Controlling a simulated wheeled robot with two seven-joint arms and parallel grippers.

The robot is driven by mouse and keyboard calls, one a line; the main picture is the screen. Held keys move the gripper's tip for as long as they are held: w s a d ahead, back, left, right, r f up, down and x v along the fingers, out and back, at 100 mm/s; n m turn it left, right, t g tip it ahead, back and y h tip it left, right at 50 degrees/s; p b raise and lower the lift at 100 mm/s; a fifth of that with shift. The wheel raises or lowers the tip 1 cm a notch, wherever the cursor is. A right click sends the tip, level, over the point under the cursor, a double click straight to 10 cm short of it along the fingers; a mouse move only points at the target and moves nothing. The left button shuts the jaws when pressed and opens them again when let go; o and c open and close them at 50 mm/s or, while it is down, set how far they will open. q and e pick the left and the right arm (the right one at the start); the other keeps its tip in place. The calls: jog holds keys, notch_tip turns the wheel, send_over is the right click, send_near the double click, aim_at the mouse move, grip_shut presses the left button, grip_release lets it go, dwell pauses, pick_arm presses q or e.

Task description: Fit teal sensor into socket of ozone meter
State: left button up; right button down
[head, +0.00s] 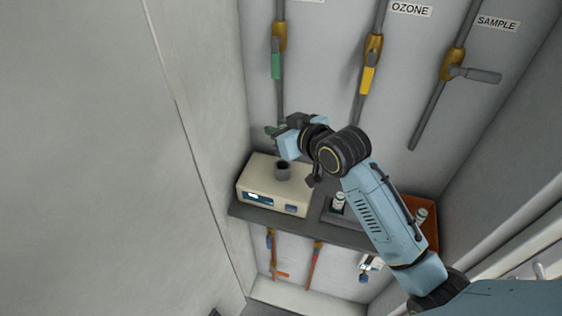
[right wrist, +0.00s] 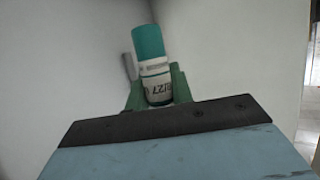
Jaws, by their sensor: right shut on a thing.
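The teal sensor (right wrist: 149,45) shows in the right wrist view, with a teal end and a white body carrying dark print. My right gripper (right wrist: 157,90) is shut on its white body between green fingers. In the head view my right gripper (head: 272,131) is above and behind the ozone meter (head: 260,188), a cream box with a small display on its front. The dark round socket (head: 283,170) stands up from the meter's top and looks empty. The sensor cannot be made out in the head view. My left gripper is not in view.
The meter sits on a dark shelf (head: 255,216). Right of it are a white-bodied vial (head: 338,203) in a dark tray and another vial (head: 421,215) by an orange tray (head: 431,238). Pipes with green (head: 276,66) and yellow (head: 368,80) valve handles run down the back wall.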

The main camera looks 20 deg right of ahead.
send_over(279, 162)
notch_tip(279, 162, down, 5)
jog(key=shift+f, duration=0.1)
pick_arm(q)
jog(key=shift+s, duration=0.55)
pick_arm(e)
jog(key=shift+f, duration=2.1)
jog(key=shift+f+b, duration=0.15)
jog(key=shift+b, duration=0.15)
jog(key=c, duration=1.2)
grip_release()
jog(key=shift+c, duration=0.2)
